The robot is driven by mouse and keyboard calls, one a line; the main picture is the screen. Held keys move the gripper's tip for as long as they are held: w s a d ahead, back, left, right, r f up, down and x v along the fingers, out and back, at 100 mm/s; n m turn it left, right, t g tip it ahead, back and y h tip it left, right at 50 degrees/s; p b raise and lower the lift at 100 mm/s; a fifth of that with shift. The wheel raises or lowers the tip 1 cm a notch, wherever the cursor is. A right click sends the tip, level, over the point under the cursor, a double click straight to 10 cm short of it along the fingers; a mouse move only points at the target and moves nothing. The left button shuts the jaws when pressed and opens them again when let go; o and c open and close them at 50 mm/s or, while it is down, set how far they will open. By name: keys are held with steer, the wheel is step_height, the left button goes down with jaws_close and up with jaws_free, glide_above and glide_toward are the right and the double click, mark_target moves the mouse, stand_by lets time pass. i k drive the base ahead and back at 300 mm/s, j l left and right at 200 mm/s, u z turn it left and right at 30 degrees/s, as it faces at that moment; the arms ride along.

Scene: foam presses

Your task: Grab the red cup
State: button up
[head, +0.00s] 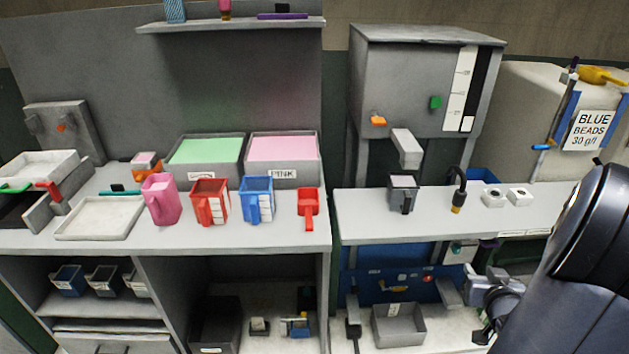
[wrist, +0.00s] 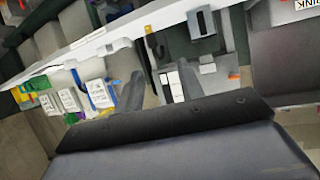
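A red cup (head: 210,204) with a handle and white label strips stands upright on the left counter, between a pink jug (head: 161,199) and a blue cup (head: 257,201). A smaller red scoop-like cup (head: 308,209) stands to the right, near the counter's right end. My gripper (head: 483,301) is at the lower right, in front of the right bench and well apart from both red items. In the wrist view its two grey fingers (wrist: 160,90) stand apart with nothing seen between them. Neither red item can be made out in the wrist view.
A white tray (head: 99,219) lies left of the pink jug. Green and pink foam bins (head: 283,177) stand behind the cups. A grey press (head: 425,85) with a grey cup (head: 402,193) below stands over the right bench. A shelf (head: 232,25) hangs above.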

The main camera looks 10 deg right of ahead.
mark_target(210, 199)
steer(key=i+j, duration=0.15)
steer(key=j, duration=0.25)
steer(key=i+j+u, duration=0.1)
steer(key=j, duration=0.35)
steer(key=i+j, duration=0.25)
steer(key=j, duration=0.15)
steer(key=i+j+u, duration=0.1)
steer(key=j, duration=0.35)
steer(key=i+j, duration=0.25)
steer(key=j, duration=0.15)
steer(key=i+j+u, duration=0.1)
steer(key=j, duration=0.3)
steer(key=i+j, duration=0.3)
